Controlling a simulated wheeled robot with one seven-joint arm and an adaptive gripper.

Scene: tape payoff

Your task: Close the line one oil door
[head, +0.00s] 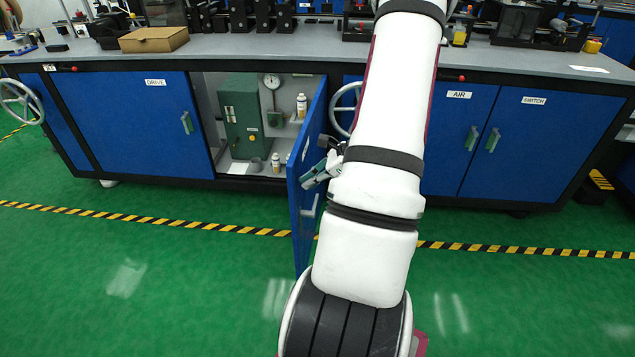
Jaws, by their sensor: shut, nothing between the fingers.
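The one open blue door (301,215) stands swung out from the bench towards me, at a wide angle to the front. A label on it shows but is too small to read. Its cabinet (216,160) is open and holds a green unit, a gauge and small bottles. My gripper (312,181) is shut and empty, at the door's face near its handle (309,212). I cannot tell whether it touches the door. My white arm hides the bench front to the right of the door.
Closed blue doors marked DRIVE (140,115), AIR (455,135) and SWITCH (535,145) line the bench. A handwheel (345,105) sticks out right of the open cabinet. A yellow-black floor stripe (130,216) runs along the bench. The green floor (130,290) is clear.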

